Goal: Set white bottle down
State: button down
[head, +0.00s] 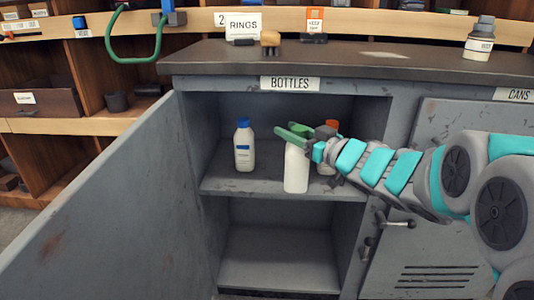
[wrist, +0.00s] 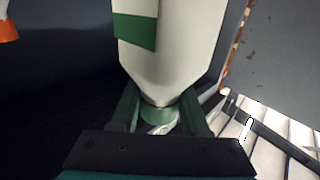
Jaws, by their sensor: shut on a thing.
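A white bottle (head: 296,170) hangs upright below my gripper (head: 296,133), at the front edge of the upper shelf (head: 220,182) in the open cabinet. I cannot tell whether its base touches the shelf. In the wrist view my gripper (wrist: 158,112) is shut on the neck of the white bottle (wrist: 180,50), just by its green cap. A green label shows on the bottle's side in that view. The cap is mostly hidden by the fingers in the head view.
A white bottle with a blue cap (head: 244,150) stands on the shelf to the left. An orange-capped bottle (head: 332,124) is partly hidden behind my gripper. The open cabinet door (head: 110,200) spans the left. The lower compartment (head: 280,255) is empty. A BOTTLES sign (head: 290,84) hangs above.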

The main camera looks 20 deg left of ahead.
jog(key=w+a+f, duration=0.2)
jog(key=w+a, duration=0.2)
jog(key=w, duration=0.3)
jog(key=w+a+f, duration=0.2)
jog(key=w+a, duration=0.2)
jog(key=w, duration=0.3)
jog(key=shift+w+f+b, duration=0.15)
jog(key=shift+f+b, duration=0.25)
jog(key=shift+f, duration=0.1)
jog(key=shift+c, duration=2)
grip_release()
jog(key=shift+a+f, duration=0.1)
jog(key=v, duration=1.2)
